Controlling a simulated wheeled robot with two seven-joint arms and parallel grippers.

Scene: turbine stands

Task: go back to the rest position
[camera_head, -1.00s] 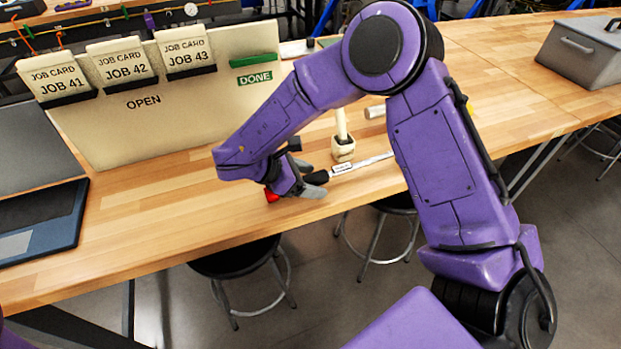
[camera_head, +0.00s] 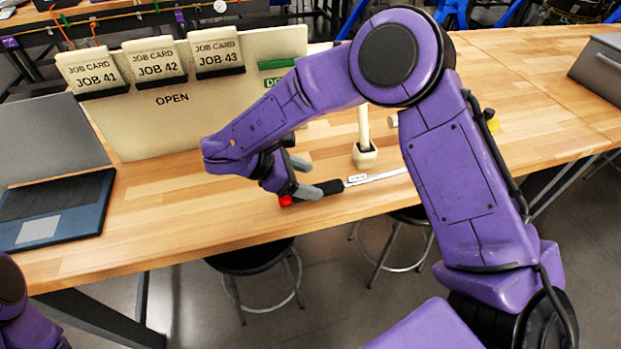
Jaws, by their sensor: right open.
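My right gripper (camera_head: 307,178) hangs over the wooden bench, left of centre, with its grey fingers apart and nothing seen between them. It is beside a long tool (camera_head: 330,187) with a red end, a black handle, a white tag and a silver shaft, which lies on the bench. One finger overlaps the handle near the red end in the view; I cannot tell whether they touch. My right arm is bent and reaches across the middle of the view. Only a purple part of my left arm shows at the lower left corner; its gripper is out of view.
The bench (camera_head: 200,220) carries an open laptop (camera_head: 55,212) at left and a job-card board (camera_head: 200,110) behind my right gripper. A cream holder (camera_head: 364,155) stands near the tool. A grey box (camera_head: 600,65) sits far right. Stools (camera_head: 250,258) stand below the front edge.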

